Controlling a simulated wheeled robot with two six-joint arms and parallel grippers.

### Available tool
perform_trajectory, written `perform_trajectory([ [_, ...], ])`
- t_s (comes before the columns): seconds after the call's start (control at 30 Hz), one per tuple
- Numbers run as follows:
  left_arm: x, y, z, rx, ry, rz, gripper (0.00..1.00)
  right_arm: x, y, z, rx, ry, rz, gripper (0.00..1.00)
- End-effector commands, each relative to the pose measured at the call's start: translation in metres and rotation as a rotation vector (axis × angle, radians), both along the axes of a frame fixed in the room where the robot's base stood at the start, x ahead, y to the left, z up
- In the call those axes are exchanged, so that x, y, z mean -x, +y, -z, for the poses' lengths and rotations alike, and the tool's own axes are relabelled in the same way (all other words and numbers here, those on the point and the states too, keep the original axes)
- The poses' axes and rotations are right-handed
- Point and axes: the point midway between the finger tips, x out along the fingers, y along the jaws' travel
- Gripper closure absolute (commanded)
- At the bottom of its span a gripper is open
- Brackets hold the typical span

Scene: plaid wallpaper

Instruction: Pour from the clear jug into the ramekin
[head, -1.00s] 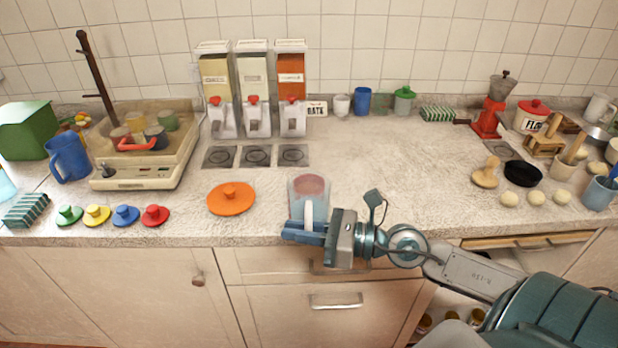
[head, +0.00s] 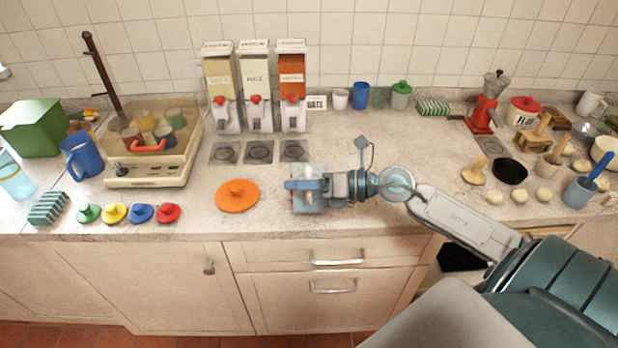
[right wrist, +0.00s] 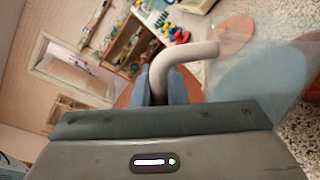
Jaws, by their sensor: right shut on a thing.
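The clear jug (head: 316,171) is see-through, with an off-white curved handle (right wrist: 183,56) that shows in the right wrist view. Its body (right wrist: 262,85) is at the right there. My right gripper (head: 303,186) is shut on this handle, the blue fingers either side of it. In the head view the gripper hides much of the jug, so I cannot tell its tilt or its height over the counter. I cannot single out the ramekin for certain; a small white cup (head: 341,98) stands at the back and a black round dish (head: 510,171) at the right. My left gripper is out of view.
An orange knobbed lid (head: 237,196) lies just left of the jug. Several small coloured lids (head: 141,213) line the front left. Three dispensers (head: 256,90) stand behind. Pale balls (head: 519,197) and a blue-grey pot (head: 580,191) are at the right.

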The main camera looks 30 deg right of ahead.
Motion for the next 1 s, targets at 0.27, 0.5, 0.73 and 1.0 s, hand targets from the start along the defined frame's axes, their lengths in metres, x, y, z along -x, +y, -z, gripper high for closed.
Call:
perform_trajectory([
  [0.27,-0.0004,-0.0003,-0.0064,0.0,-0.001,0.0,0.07,-0.0037,-0.0024,-0.0032,-0.032,0.045,0.0,1.0],
  [0.5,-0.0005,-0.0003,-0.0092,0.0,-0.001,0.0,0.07,-0.0059,-0.0039,-0.0045,-0.051,0.071,0.001,1.0],
  [0.73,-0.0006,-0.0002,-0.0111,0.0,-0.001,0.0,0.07,-0.0075,-0.005,-0.0049,-0.064,0.093,0.001,1.0],
  [1.0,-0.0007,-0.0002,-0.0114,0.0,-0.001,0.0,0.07,-0.0078,-0.0053,-0.0048,-0.069,0.1,0.0,1.0],
])
